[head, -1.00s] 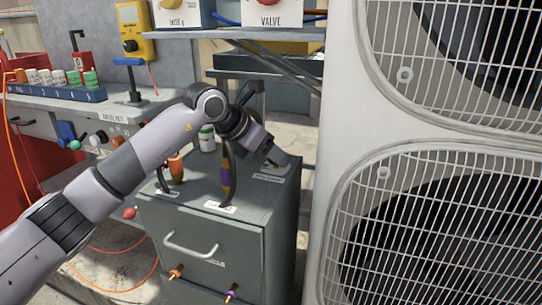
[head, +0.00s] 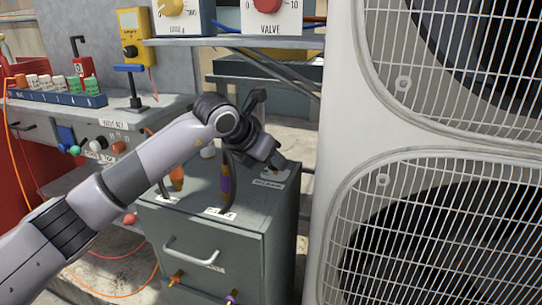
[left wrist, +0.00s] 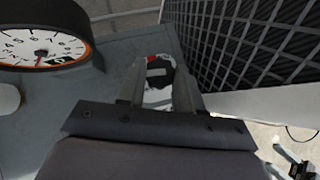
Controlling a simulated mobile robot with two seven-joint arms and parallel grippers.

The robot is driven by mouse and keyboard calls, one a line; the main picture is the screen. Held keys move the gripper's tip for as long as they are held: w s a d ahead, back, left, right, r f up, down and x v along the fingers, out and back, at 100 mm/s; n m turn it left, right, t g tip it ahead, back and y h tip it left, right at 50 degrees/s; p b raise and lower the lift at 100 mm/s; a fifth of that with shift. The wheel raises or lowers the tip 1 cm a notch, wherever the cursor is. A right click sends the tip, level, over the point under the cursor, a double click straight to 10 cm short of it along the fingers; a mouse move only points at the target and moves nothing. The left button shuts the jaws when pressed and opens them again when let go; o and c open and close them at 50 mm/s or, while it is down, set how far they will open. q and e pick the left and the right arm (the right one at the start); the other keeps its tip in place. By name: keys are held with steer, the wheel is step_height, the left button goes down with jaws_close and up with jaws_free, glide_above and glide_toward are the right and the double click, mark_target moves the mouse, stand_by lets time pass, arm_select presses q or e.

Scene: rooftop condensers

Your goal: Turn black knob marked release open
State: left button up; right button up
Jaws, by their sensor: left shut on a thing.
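The black knob (left wrist: 163,66) shows between my left fingers in the left wrist view, with a red patch and a pale patch on it. My left gripper (left wrist: 158,88) is shut on it, one finger on each side. In the head view, my left gripper (head: 276,163) points down at the right rear of the grey cabinet's top (head: 255,202), and the fingers largely hide the knob. A white label (head: 268,184) lies in front of it, too small to read.
A large gauge (left wrist: 45,40) is close in the left wrist view. A condenser unit (head: 335,150) rises close on the right. A shelf (head: 235,42) hangs above.

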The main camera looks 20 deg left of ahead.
arm_select(q)
steer(key=shift+d+n+y, duration=0.1)
steer(key=shift+n+y, duration=0.3)
steer(key=shift+n, duration=0.2)
steer(key=o, duration=1)
steer(key=shift+o, duration=0.2)
